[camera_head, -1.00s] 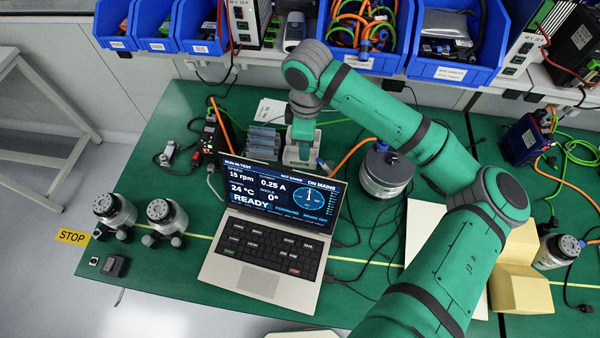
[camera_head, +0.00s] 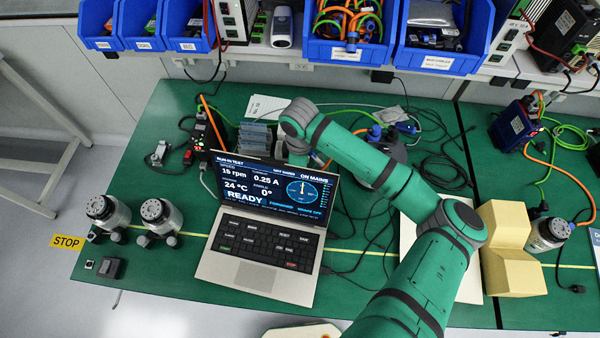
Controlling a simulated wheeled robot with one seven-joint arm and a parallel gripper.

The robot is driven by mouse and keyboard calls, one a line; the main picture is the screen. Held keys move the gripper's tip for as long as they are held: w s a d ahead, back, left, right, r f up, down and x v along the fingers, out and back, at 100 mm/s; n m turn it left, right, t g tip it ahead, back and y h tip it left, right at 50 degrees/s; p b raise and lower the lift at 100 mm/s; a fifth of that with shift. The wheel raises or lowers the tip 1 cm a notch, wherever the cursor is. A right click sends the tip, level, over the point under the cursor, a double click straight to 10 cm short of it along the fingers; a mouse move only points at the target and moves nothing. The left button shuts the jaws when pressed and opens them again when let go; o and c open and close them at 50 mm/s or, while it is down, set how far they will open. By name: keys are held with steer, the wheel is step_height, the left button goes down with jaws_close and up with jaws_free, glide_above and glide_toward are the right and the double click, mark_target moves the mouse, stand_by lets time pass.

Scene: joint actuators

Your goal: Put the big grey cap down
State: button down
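I cannot make out the big grey cap for certain in the head view. My arm reaches from the lower right to behind the laptop (camera_head: 262,243). Its grey wrist joint (camera_head: 298,120) is just above the upper right part of the screen. The end of the arm goes down behind the screen. My gripper is hidden there, so I cannot see its fingers or anything in them. A round grey unit with a dark top (camera_head: 398,150) stands right of the wrist, partly covered by my forearm.
Two small grey actuators (camera_head: 108,212) (camera_head: 160,218) stand at the left. Grey trays (camera_head: 254,136) and a dark device with cables (camera_head: 205,133) are behind the laptop. A cream block (camera_head: 512,258) and another actuator (camera_head: 548,233) are at the right. Blue bins (camera_head: 352,50) line the shelf.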

steer(key=shift+f, duration=0.75)
steer(key=c, duration=1.6)
jaws_free()
steer(key=shift+c, duration=0.2)
step_height(320, 180, up, 12)
